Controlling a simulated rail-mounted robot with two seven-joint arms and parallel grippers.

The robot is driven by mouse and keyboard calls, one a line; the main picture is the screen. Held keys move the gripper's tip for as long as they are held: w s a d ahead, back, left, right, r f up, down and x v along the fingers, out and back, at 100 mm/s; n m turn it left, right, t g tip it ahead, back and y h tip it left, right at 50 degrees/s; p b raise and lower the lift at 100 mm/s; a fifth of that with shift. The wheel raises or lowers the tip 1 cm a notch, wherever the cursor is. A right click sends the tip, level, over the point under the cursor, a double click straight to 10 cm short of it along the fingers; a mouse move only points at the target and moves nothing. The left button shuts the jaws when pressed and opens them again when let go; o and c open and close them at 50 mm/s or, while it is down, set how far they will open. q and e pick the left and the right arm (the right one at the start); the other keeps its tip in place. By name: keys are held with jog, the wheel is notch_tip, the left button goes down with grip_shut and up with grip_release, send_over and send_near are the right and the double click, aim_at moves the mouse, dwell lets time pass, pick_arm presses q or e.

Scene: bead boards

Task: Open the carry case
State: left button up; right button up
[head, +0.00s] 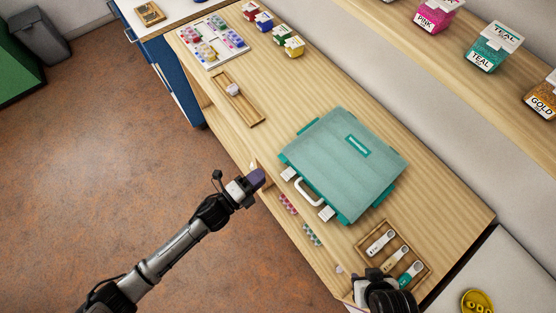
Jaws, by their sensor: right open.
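The carry case (345,165) is a flat teal box with a see-through lid, lying on the wooden bench. Its lid looks shut. A white handle (309,192) sits on its front side between two white latches, one at the left (289,174) and one at the right (326,213). I cannot tell whether the latches are fastened. My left gripper (258,178) is at the bench's front edge, left of the left latch and apart from the case. Its jaws are too small to read. My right gripper (352,276) is open, low at the right, in front of the spoon tray and clear of the case.
A wooden tray (370,256) with spoon-like tools lies right of the case. Small bead strips (288,204) lie in front. A narrow wooden tray (252,115), a bead board (190,53) and small coloured boxes (290,45) lie farther left. Labelled boxes (495,45) stand on the shelf.

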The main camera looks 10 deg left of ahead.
pick_arm(q)
jog(key=x, duration=0.8)
jog(key=shift+c, duration=0.2)
grip_shut()
dwell(0.4)
